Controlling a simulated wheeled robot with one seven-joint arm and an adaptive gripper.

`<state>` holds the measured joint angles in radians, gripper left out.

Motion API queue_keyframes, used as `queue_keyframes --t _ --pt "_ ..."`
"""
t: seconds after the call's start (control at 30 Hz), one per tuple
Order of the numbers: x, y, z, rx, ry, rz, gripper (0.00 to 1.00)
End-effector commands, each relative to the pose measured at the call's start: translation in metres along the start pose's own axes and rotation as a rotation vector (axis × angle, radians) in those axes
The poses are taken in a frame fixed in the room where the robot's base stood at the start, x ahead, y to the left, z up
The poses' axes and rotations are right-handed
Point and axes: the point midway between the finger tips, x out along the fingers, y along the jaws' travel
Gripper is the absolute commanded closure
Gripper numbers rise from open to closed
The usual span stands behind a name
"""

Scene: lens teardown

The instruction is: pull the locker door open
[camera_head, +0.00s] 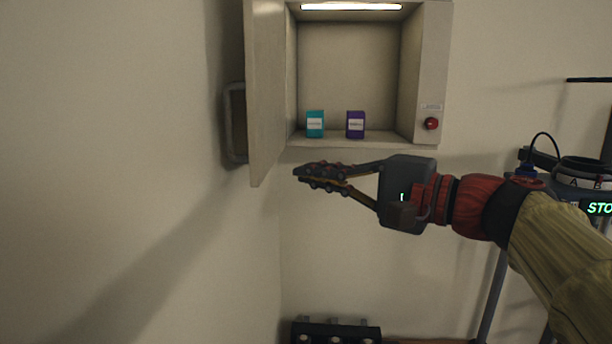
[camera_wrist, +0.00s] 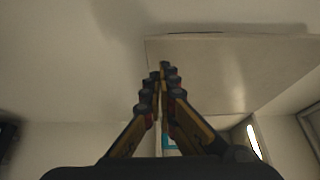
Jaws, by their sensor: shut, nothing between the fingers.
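The locker (camera_head: 428,65) is a pale wall cabinet with a lit strip along its top inside. Its door (camera_head: 265,90) stands swung wide open on the left side, about square to the locker front, with a grey handle (camera_head: 235,122) on its far left face. My gripper (camera_head: 298,173) is shut and empty, below the locker and right of the door's lower edge, apart from it in the head view. In the wrist view my gripper (camera_wrist: 164,72) points toward the door panel (camera_wrist: 230,65). A teal box (camera_head: 315,124) and a purple box (camera_head: 355,124) stand upright on the locker floor.
A red round knob (camera_head: 431,123) sits on the locker's right front face. A wall runs close along the left of the door. A dark rack (camera_head: 336,333) lies low at the bottom. A device with a green "STO" display (camera_head: 599,208) stands at the right.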

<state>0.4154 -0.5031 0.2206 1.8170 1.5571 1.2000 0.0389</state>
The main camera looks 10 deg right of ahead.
Motion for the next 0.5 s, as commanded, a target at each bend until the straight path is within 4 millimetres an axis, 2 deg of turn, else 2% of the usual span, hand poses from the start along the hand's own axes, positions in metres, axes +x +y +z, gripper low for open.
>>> queue_keyframes --t 0.3,0.5 --pt "-0.045 0.0 0.011 -0.002 0.005 0.0 1.0" --pt "-0.063 0.0 0.015 -0.001 0.003 0.0 1.0"
